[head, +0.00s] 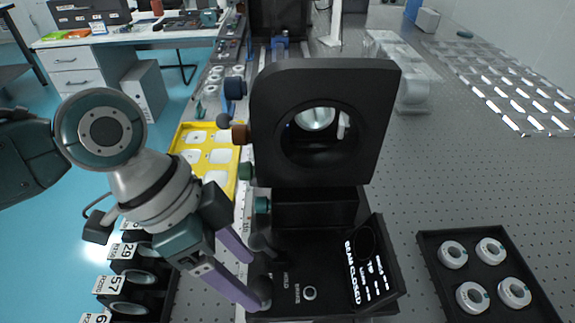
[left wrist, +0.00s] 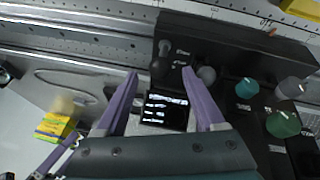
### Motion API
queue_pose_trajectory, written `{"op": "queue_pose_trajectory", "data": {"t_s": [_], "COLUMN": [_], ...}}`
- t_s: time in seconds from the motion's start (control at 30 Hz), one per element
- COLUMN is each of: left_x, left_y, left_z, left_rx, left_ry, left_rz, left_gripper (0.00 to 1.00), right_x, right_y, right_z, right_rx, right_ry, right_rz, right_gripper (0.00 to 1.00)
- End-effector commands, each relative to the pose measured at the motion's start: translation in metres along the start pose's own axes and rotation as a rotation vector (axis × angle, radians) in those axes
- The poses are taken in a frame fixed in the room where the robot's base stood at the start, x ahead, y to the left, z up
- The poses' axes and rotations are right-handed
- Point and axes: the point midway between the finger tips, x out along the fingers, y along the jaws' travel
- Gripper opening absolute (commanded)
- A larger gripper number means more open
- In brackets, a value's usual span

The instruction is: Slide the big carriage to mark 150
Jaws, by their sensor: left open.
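The big carriage, a black mount with a thick upright plate (head: 320,95) and a round opening, stands on the rail in the middle of the head view. Its low black base (head: 335,305) carries dark knobs and a tilted panel with white lettering. My left gripper (head: 256,279) has purple fingers spread at the left edge of this base, close to the dark knobs. In the left wrist view the open fingers (left wrist: 160,73) flank a small dark knob and a lit display (left wrist: 166,111). I cannot tell whether they touch the base. The scale marks are too small to read. My right gripper is not seen.
A yellow tray (head: 231,186) lies left of the rail. A black tray (head: 436,262) with white rings stands at the right. Numbered black holders (head: 122,252) line the lower left.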

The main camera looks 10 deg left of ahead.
Motion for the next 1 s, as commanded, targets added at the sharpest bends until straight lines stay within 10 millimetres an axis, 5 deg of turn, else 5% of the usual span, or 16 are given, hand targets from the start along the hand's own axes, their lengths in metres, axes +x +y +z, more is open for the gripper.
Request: {"op": "queue_pose_trajectory", "data": {"t_s": [0.2,0.53,1.0], "left_x": [0.027,0.031,0.03], "left_y": [0.0,0.0,0.0], "left_z": [0.0,0.0,0.0], "left_rx": [0.0,0.001,0.0], "left_ry": [0.0,-0.001,0.0], "left_rz": [0.0,-0.001,-0.001], "left_gripper": [0.71,0.71,0.18], "right_x": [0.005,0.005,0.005], "right_y": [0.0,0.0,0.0], "right_z": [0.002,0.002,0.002], "right_rx": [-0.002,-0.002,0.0], "right_ry": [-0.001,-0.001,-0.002], "right_rz": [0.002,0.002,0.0], "right_gripper": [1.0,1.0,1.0]}}
